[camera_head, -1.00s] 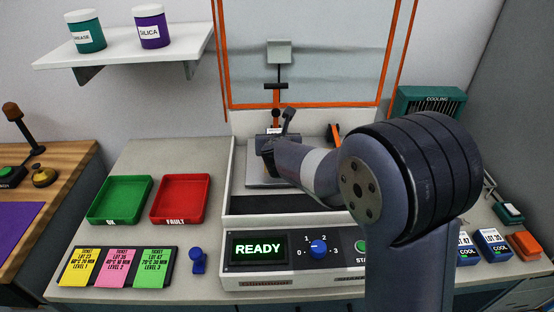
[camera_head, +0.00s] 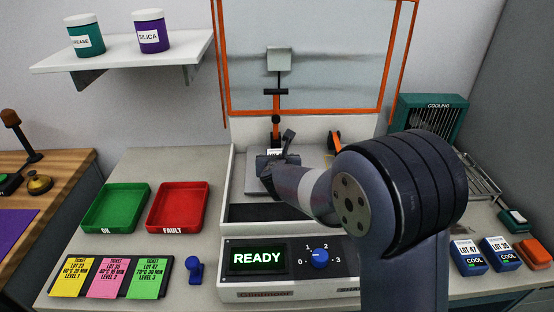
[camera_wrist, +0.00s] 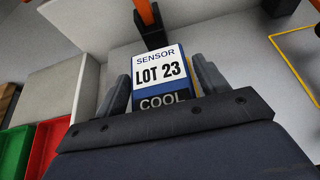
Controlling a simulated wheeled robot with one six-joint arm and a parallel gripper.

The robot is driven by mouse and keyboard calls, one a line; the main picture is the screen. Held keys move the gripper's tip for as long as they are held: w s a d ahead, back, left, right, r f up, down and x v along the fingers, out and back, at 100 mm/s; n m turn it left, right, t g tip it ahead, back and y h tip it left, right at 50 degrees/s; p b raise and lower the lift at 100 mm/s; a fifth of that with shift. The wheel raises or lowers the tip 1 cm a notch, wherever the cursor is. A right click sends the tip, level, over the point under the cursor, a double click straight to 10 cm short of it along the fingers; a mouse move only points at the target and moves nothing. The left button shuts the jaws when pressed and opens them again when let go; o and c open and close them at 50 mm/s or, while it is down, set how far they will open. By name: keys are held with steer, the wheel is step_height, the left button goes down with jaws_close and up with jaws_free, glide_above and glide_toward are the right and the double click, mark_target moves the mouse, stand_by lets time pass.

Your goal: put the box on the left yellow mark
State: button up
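The box is blue with a white label reading SENSOR LOT 23 and COOL. In the head view my gripper (camera_head: 272,162) is over the grey plate (camera_head: 254,184) in the open orange-framed station, and only a bit of the box's white label (camera_head: 275,152) shows. Whether the box touches the plate is hidden.
The READY panel (camera_head: 257,257) is at the station's front. Green OK (camera_head: 114,225) and red FAULT (camera_head: 180,227) trays are left of it, above three tickets (camera_head: 107,292). Blue LOT 47 (camera_head: 468,258) and LOT 35 (camera_head: 502,254) boxes stand right, near the teal COOLING unit (camera_head: 430,118).

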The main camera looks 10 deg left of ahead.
steer(key=shift+o, duration=0.8)
steer(key=shift+r, duration=0.15)
steer(key=shift+s+r, duration=0.1)
steer(key=shift+s, duration=0.1)
steer(key=v, duration=1.1)
steer(key=shift+s+p, duration=0.25)
steer(key=shift+p, duration=0.15)
steer(key=shift+r, duration=0.1)
